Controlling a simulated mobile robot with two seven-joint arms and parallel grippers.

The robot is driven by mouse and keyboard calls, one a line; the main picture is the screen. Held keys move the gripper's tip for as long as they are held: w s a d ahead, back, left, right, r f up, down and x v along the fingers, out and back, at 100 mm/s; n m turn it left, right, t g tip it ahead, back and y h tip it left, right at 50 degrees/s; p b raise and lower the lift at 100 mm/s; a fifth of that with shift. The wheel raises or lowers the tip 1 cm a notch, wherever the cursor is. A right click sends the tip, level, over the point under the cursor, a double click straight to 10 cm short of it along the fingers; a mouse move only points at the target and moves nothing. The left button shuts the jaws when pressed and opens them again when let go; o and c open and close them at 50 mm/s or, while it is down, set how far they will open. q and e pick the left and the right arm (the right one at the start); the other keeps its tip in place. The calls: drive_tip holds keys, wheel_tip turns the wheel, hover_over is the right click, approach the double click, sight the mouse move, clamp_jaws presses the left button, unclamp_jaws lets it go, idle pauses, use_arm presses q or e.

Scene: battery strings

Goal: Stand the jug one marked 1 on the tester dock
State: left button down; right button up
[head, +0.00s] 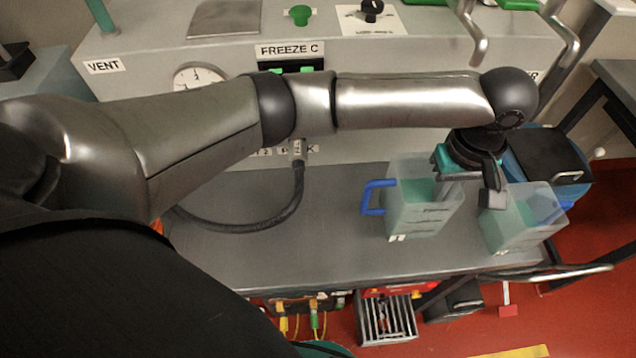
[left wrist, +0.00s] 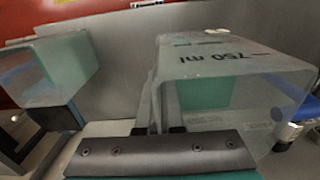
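Jug one (head: 420,222) is a clear jug with greenish contents and a blue handle on its left. Its small white label seems to read 1. It stands on the grey bench. In the left wrist view, the large clear jug marked 750 ml (left wrist: 235,62) appears to be this one. My left gripper (head: 473,188) is low between jug one and a second similar jug (head: 525,222), close to jug one's right wall. Whether its fingers are open or pinch that wall is unclear. The second jug shows in the left wrist view (left wrist: 58,68). I cannot identify the tester dock. My right gripper is out of view.
The grey bench (head: 330,235) has free room left of jug one, with a black hose (head: 265,225) across it. A grey machine panel (head: 230,60) stands behind. A blue bin with a black lid (head: 552,155) is behind the second jug. A metal rail (head: 560,272) runs at the front right.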

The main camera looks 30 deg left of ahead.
use_arm(q)
drive_tip(key=a+f, duration=0.2)
drive_tip(key=a, duration=0.1)
drive_tip(key=s+a+f, duration=0.1)
drive_tip(key=a+f, duration=0.1)
drive_tip(key=a, duration=0.2)
drive_tip(key=s+a+f, duration=0.1)
drive_tip(key=a, duration=0.2)
drive_tip(key=shift+s+a+f, duration=0.15)
drive_tip(key=shift+a+f, duration=0.25)
drive_tip(key=a+f, duration=0.2)
drive_tip(key=shift+s+a+f+b, duration=0.15)
drive_tip(key=shift+s+a+b, duration=0.15)
drive_tip(key=shift+a+b, duration=0.1)
drive_tip(key=shift+d, duration=0.1)
drive_tip(key=c, duration=1.5)
unclamp_jaws()
drive_tip(key=shift+f, duration=0.1)
drive_tip(key=o, duration=0.4)
drive_tip(key=shift+o, duration=0.2)
